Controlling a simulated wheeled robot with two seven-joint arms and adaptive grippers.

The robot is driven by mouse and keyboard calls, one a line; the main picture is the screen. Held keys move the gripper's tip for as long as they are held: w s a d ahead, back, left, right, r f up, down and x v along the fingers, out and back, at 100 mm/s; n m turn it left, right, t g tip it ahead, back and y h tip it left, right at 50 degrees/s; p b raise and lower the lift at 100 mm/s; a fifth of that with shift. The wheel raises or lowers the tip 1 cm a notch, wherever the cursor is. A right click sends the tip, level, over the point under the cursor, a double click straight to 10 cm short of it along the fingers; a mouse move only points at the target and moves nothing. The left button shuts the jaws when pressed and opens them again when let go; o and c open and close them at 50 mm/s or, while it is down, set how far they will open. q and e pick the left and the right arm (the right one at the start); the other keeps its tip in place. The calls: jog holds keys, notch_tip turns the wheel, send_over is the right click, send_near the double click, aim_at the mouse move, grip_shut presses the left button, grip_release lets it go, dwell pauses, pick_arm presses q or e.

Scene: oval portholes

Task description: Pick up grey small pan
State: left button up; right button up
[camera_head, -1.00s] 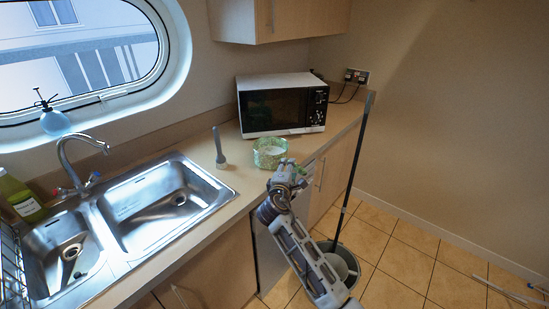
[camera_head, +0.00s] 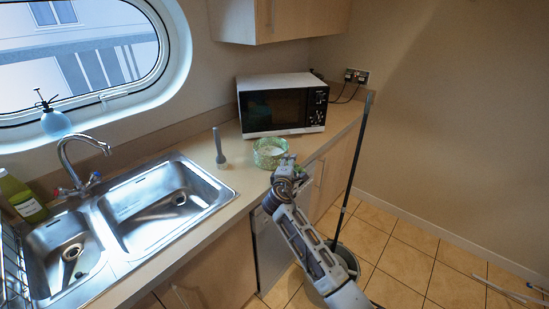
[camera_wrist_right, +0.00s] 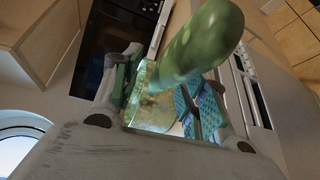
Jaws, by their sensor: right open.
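A round green speckled pot (camera_head: 269,153) with a pale inside stands on the counter in front of the microwave. I see no clearly grey pan. My right gripper (camera_head: 289,165) is at the pot's near right side. In the right wrist view my right gripper (camera_wrist_right: 163,88) is open, with part of the green pot's wall (camera_wrist_right: 152,88) between its fingers. A rounded green part (camera_wrist_right: 203,40) juts close to the camera there. Whether the fingers touch the pot, I cannot tell. My left gripper is not in view.
A microwave (camera_head: 283,105) stands behind the pot. A grey upright tool (camera_head: 219,149) stands to its left, beside the steel sink (camera_head: 165,206). A mop handle (camera_head: 357,150) leans by the counter's right end. The tiled floor at right is mostly clear.

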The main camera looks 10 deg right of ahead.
jog(key=shift+w+d, duration=0.1)
jog(key=shift+w, duration=0.05)
jog(key=shift+c, duration=0.3)
grip_shut()
dwell(0.4)
